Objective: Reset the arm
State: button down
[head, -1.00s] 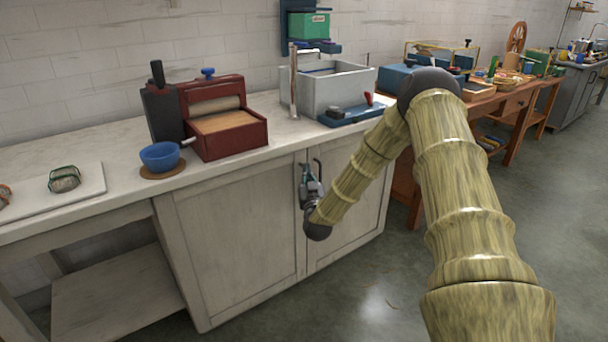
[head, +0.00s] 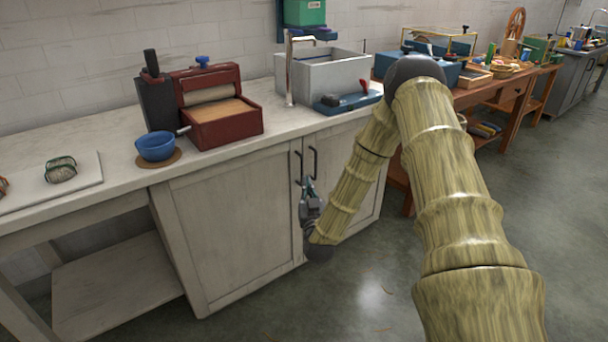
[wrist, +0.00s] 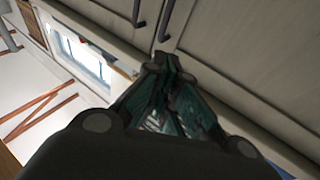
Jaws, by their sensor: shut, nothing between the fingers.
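My gripper (head: 309,186) is shut and empty. In the head view it hangs in front of the cabinet doors (head: 233,221), just below their dark handles (head: 313,161). My bamboo-patterned arm reaches down to it from the right. In the wrist view my gripper (wrist: 166,66) has its fingers together, pointing toward the cabinet front and the two dark handles (wrist: 167,20). I cannot tell whether the fingertips touch the cabinet.
A wooden bench (head: 501,89) stands at right. The grey floor (head: 540,230) there is clear.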

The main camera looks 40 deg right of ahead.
jog(key=shift+v, duration=1.3)
jog(key=shift+a+f, duration=0.15)
jog(key=s+a+f+n+g+y, duration=0.2)
jog(key=s+a+f+g+y, duration=0.15)
jog(key=a+f, duration=0.5)
jog(key=s+a+f+n+g+y, duration=0.25)
jog(key=s+a+f+y, duration=0.2)
jog(key=a+f, duration=0.4)
jog(key=s+a+f+g+y, duration=0.1)
jog(key=s+a+f+g, duration=0.25)
jog(key=s, duration=0.35)
jog(key=s+a+f+g, duration=0.2)
jog(key=s+f, duration=0.3)
jog(key=s, duration=0.1)
jog(key=s+a+f+g+y, duration=0.1)
jog(key=s+a+f+g, duration=0.1)
jog(key=s+f, duration=0.35)
jog(key=s+a+g, duration=0.2)
jog(key=s+g, duration=0.3)
jog(key=s, duration=1.1)
notch_tip(320, 180, up, 21)
jog(key=p, duration=2)
jog(key=shift+a+f+h, duration=0.25)
jog(key=shift+h, duration=0.05)
jog(key=shift+n, duration=0.25)
